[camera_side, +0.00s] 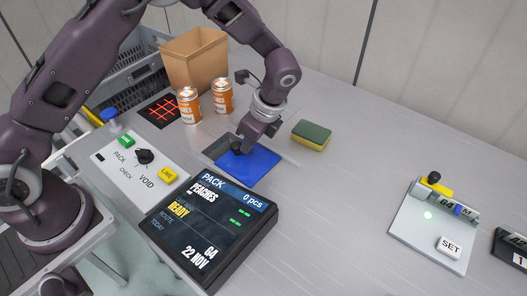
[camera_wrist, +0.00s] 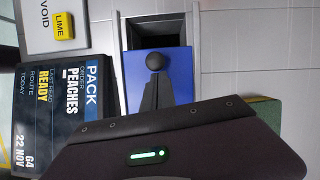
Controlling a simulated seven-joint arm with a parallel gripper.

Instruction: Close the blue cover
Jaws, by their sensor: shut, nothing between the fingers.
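The blue cover (camera_side: 250,166) is a flat plate set in the table top, with a round black knob (camera_wrist: 155,61) near one edge. In the wrist view the cover (camera_wrist: 179,72) lies between two grey rails, and a dark opening (camera_wrist: 155,30) shows uncovered beyond its knob edge. In the side view this opening (camera_side: 218,146) is at the cover's upper left. My gripper (camera_side: 242,146) is shut and empty, low over the cover at the knob. In the wrist view its fingertips (camera_wrist: 154,76) overlap the knob's near side; I cannot tell whether they touch it.
A tilted display (camera_side: 208,228) and a button panel (camera_side: 142,160) stand close to the cover. Two orange cans (camera_side: 222,96), a cardboard box (camera_side: 194,62) and a sponge (camera_side: 311,135) are behind. The table between sponge and scale is clear.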

